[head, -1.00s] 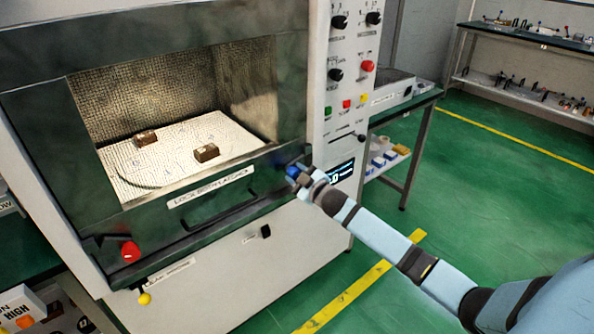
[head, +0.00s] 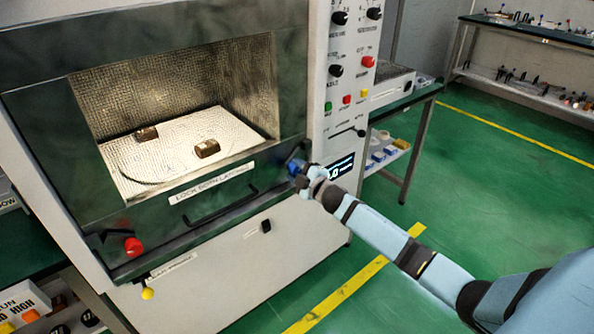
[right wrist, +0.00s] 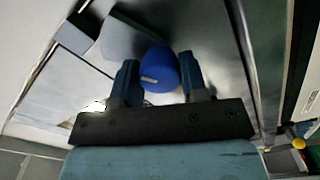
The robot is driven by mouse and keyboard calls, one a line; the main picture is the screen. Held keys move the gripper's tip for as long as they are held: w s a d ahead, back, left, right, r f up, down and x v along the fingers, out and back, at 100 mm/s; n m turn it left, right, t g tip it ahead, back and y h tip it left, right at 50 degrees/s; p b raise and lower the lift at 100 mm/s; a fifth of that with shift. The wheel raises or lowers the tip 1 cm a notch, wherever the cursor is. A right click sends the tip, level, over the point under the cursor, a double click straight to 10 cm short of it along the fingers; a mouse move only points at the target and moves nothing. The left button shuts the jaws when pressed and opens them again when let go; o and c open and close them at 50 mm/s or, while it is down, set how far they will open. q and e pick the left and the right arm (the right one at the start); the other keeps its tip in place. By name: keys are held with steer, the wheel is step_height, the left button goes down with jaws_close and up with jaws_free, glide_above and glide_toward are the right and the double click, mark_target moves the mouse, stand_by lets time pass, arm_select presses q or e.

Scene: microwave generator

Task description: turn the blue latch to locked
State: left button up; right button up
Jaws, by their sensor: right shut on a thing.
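The blue latch (head: 296,166) is a small rounded knob at the right edge of the microwave door (head: 205,210). In the right wrist view the blue knob (right wrist: 159,69) sits between the two fingers of my right gripper (right wrist: 160,82), which is shut on it. In the head view my right gripper (head: 302,174) reaches the latch from the right and partly covers it. A red latch knob (head: 133,246) is at the door's lower left. My left gripper is not in view.
A door handle (head: 222,208) lies left of the latch, under a "lock both latches" label (head: 212,187). A control panel (head: 343,90) with knobs and buttons rises above right. A side table (head: 405,105) stands behind; green floor is open at right.

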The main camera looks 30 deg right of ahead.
steer(key=o, duration=0.9)
steer(key=shift+o, duration=0.2)
steer(key=s+d, duration=0.1)
steer(key=s, duration=1.2)
steer(key=shift+s+p, duration=0.35)
steer(key=shift+s, duration=0.05)
